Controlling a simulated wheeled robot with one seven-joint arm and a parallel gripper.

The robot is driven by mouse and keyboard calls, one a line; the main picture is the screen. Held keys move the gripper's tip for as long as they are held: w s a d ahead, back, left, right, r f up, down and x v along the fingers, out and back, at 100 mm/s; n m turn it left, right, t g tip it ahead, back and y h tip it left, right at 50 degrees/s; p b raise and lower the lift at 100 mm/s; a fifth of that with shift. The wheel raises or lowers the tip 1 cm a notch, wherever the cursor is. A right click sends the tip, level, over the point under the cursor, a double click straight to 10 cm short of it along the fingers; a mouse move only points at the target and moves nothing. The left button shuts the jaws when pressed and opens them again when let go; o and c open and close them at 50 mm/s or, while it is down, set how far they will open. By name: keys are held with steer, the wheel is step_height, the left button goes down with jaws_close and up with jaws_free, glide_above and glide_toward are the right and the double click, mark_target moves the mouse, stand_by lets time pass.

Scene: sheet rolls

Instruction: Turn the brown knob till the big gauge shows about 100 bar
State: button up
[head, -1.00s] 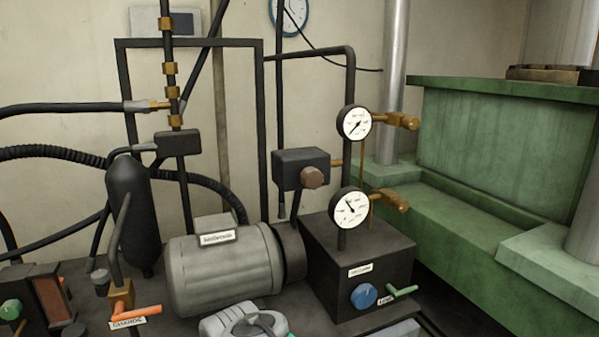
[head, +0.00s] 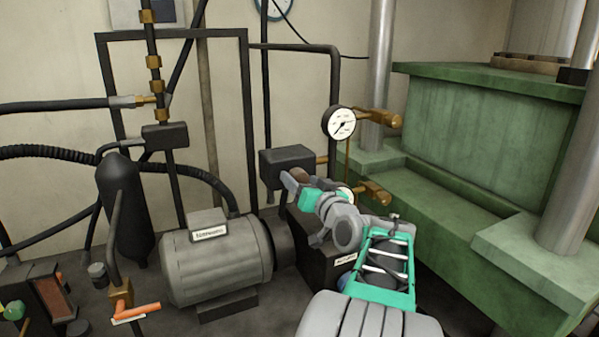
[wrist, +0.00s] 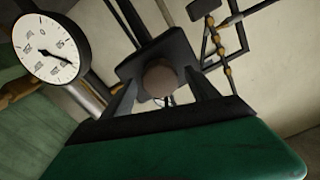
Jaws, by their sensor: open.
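The brown knob (head: 300,174) sits on the front of a dark box (head: 286,160); my gripper partly hides it in the head view. In the wrist view the knob (wrist: 160,78) is near the middle, facing me. My gripper (head: 294,186) is open, with its fingertips close to the knob; I cannot tell whether they touch it. The upper white gauge (head: 338,122) is clear, its needle pointing lower left. The lower gauge (head: 346,192) is mostly hidden behind my gripper. One gauge (wrist: 46,48) shows large in the wrist view; its scale is too blurred to read surely.
Brass fittings (head: 377,117) stick out right of the gauges. A grey motor (head: 212,262) lies left of my arm. A green press (head: 475,150) with steel columns fills the right. An orange-handled valve (head: 137,311) is at the lower left.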

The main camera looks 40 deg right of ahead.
steer(key=shift+x, duration=0.9)
steer(key=shift+c, duration=0.2)
